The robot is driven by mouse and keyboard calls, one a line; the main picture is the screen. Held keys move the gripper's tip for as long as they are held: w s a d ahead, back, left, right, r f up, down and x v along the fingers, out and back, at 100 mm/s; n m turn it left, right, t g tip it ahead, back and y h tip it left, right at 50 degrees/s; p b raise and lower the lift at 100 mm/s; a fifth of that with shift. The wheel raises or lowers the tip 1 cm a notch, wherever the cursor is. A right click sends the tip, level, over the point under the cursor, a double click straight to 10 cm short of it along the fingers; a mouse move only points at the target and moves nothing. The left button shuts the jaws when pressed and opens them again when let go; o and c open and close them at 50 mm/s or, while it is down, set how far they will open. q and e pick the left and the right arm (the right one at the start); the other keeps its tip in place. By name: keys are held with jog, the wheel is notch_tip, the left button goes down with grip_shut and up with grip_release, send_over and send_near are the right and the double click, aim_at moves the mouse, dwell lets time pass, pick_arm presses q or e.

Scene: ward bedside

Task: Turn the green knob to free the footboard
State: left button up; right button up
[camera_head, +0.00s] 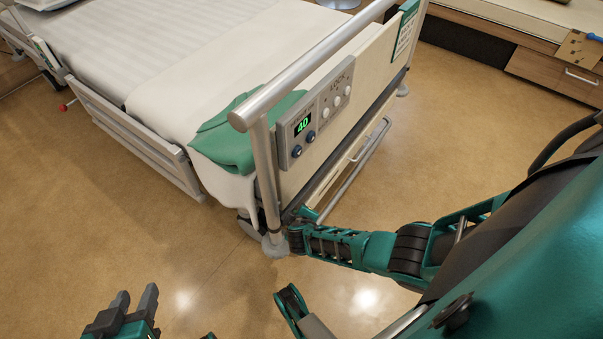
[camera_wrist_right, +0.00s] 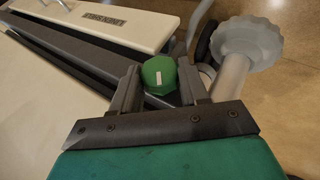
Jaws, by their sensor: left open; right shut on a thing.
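The green knob (camera_wrist_right: 158,72) shows in the right wrist view, with a white mark standing nearly upright on its face. My right gripper (camera_wrist_right: 158,84) is shut on it, one finger on each side. In the head view my right gripper (camera_head: 298,226) is low at the near corner of the bed, and the knob cannot be made out there. The cream footboard (camera_head: 373,75) stands upright at the bed end, below a grey rail. My left gripper (camera_head: 136,297) is open and empty at the bottom left, well away from the bed.
A control panel (camera_head: 314,113) reading 40 hangs on the footboard beside a green cloth (camera_head: 222,146). A grey bed-corner part (camera_wrist_right: 246,45) stands close right of the knob. A wooden cabinet (camera_head: 553,76) is at the back right. The floor (camera_head: 130,215) left of the bed end is clear.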

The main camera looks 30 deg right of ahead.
pick_arm(q)
jog(key=shift+w, duration=0.1)
pick_arm(e)
jog(key=shift+s, duration=0.1)
pick_arm(q)
jog(key=shift+a+r, duration=0.1)
pick_arm(e)
jog(key=o, duration=1)
